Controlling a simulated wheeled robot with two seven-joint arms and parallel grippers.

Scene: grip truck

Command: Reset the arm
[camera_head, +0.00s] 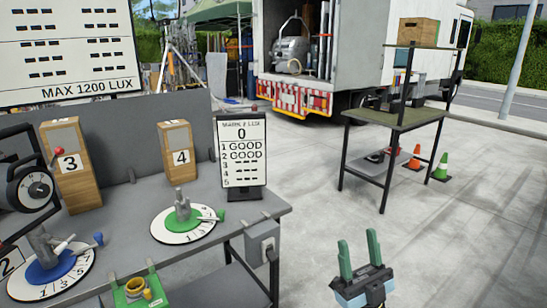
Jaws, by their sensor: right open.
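My right gripper (359,256) shows at the bottom right of the head view. Its two green fingers point up and stand apart, with nothing between them. It is over the open concrete floor, to the right of the grey workbench (225,212) and apart from it. My left gripper is not clearly seen in the view.
The workbench holds a green dial (182,218), a blue dial (50,270), wooden blocks marked 3 (72,165) and 4 (180,150), and a score sign (241,150). A shelf rack (400,118), cones (441,167) and a truck (345,50) stand behind. Floor at right is clear.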

